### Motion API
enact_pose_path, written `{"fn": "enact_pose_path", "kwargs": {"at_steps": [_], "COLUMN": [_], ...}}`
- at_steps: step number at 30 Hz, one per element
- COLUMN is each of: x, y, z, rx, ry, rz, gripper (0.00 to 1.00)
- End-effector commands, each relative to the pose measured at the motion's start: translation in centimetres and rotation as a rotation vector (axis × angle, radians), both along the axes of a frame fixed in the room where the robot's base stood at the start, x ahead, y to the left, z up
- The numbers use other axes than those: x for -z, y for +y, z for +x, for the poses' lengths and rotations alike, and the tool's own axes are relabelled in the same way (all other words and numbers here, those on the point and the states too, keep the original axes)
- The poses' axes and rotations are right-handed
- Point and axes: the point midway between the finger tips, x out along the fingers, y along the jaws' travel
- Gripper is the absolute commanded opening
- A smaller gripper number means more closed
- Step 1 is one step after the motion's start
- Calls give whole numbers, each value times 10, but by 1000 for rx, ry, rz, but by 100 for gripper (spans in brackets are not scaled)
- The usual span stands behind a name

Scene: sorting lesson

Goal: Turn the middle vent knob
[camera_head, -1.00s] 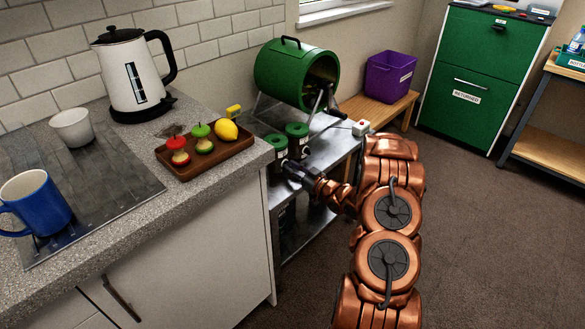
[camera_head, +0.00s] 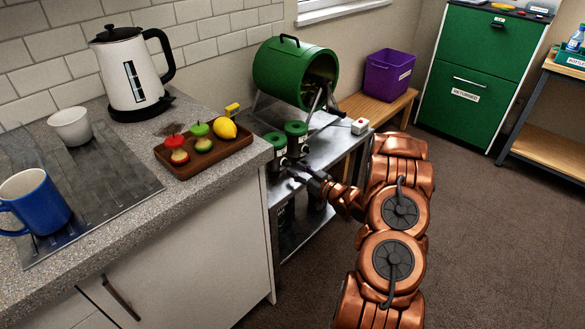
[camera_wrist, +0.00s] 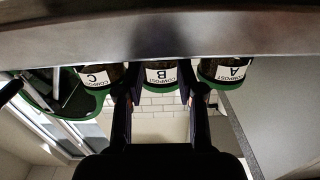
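Several compost jars with green lids stand in a row and appear upside down in the wrist view: jar C (camera_wrist: 97,76), middle jar B (camera_wrist: 160,75) and jar A (camera_wrist: 225,70). The head view shows two green lids (camera_head: 296,129); the third jar is not clear there. I cannot make out a separate vent knob. My gripper (camera_wrist: 157,98) is open, its dark fingers on either side of jar B's lower picture edge, with nothing held between them. Contact with the jar cannot be told. In the head view my gripper (camera_head: 293,172) is beside the jars.
The counter (camera_head: 225,180), with a fruit tray (camera_head: 170,160), is close on the left. Open floor (camera_head: 500,240) is on the right.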

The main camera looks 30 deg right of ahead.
Motion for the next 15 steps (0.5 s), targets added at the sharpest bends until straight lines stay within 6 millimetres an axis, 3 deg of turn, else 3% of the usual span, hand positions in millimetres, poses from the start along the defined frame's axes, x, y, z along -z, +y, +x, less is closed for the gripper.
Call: {"fn": "enact_pose_path", "kwargs": {"at_steps": [15], "x": [-1], "y": [-18], "z": [-73], "rx": [2], "ry": [0], "rz": [0], "gripper": [38]}}
